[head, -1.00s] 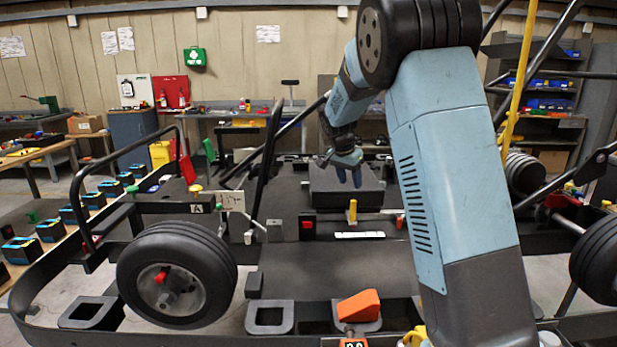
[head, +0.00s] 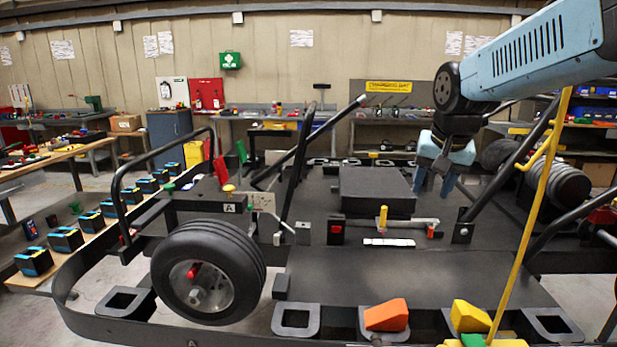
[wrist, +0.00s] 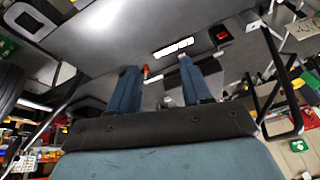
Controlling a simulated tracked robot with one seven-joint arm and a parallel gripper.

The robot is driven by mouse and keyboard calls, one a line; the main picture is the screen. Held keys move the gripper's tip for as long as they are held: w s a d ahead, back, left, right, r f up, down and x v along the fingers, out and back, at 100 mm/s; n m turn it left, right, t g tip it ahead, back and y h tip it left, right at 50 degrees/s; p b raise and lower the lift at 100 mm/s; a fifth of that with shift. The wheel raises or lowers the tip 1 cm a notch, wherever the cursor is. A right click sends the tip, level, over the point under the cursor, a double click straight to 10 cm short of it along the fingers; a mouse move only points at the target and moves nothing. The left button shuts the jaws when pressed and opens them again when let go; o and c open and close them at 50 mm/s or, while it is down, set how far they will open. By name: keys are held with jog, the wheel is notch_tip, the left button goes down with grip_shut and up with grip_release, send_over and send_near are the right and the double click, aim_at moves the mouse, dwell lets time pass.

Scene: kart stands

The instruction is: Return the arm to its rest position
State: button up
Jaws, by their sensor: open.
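My gripper (head: 436,183) is at the right of centre in the head view, at the end of my blue arm, which comes in from the upper right. Its two blue fingers point down over the kart frame, just right of the raised black box (head: 376,192). In the wrist view my gripper (wrist: 155,78) has its fingers spread, with nothing held between them. The white label strip (wrist: 174,48) and a red block (wrist: 222,34) on the kart deck show beyond the fingertips.
The kart's wheel (head: 208,272) stands at front left. A yellow pole (head: 535,210) and black frame bars rise at the right, near my arm. An orange wedge (head: 387,315) and a yellow block (head: 470,316) lie at the front. Blue-and-black boxes line a bench at the left.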

jog(key=s+f+n, duration=0.1)
jog(key=s+n, duration=0.1)
jog(key=s, duration=0.6)
jog(key=s+a+f+n+t, duration=0.1)
jog(key=s, duration=0.7)
jog(key=shift+a+f+n, duration=0.25)
jog(key=shift+f+n, duration=0.1)
jog(key=shift+n, duration=0.05)
